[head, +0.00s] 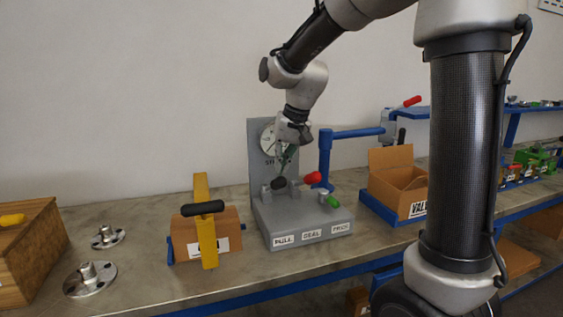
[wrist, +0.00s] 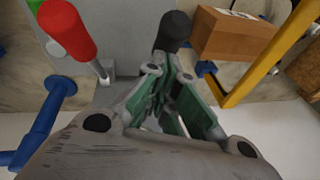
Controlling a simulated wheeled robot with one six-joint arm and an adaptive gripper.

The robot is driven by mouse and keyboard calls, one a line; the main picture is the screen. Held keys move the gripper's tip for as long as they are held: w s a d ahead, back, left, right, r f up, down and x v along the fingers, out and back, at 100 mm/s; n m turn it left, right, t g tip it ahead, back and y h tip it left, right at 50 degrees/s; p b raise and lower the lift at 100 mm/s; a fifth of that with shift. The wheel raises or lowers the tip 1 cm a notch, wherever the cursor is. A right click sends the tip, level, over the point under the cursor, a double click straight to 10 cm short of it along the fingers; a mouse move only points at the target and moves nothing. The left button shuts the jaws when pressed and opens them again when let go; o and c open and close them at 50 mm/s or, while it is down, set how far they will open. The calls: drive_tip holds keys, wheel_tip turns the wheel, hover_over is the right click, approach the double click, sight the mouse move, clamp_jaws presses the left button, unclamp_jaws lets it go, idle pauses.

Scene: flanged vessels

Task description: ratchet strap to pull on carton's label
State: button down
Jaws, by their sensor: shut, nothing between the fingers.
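A brown carton (head: 183,240) on the bench at left has a yellow ratchet strap (head: 201,190) over it, with a black handle (head: 203,208) on top. Its white label (head: 220,245) is too small to read. In the wrist view a brown box (wrist: 232,38) and a yellow strap or bar (wrist: 262,72) show at upper right. My gripper (head: 285,167) is shut and empty, pointing down over the grey lever stand, right of the strapped carton. In the wrist view its green-padded fingers (wrist: 166,75) converge close to a black knob (wrist: 173,30); contact is unclear.
The grey stand (head: 305,222) carries a dial, black, red (head: 313,178) and green (head: 329,200) handles, and several labels, one reading "PULL". A blue post (head: 325,160) stands behind it. An open carton (head: 395,185) is at right. Metal flanges (head: 90,279) and a wooden box lie left.

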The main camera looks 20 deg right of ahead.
drive_tip(key=shift+s+f, duration=0.9)
drive_tip(key=shift+f, duration=0.45)
drive_tip(key=shift+s+f, duration=0.9)
drive_tip(key=shift+f, duration=0.4)
drive_tip(key=shift+s+f, duration=0.9)
drive_tip(key=shift+f, duration=0.45)
drive_tip(key=s+d+r, duration=0.2)
drive_tip(key=s+r, duration=0.4)
drive_tip(key=r, duration=0.5)
drive_tip(key=shift+d+r, duration=0.15)
drive_tip(key=shift+d, duration=0.25)
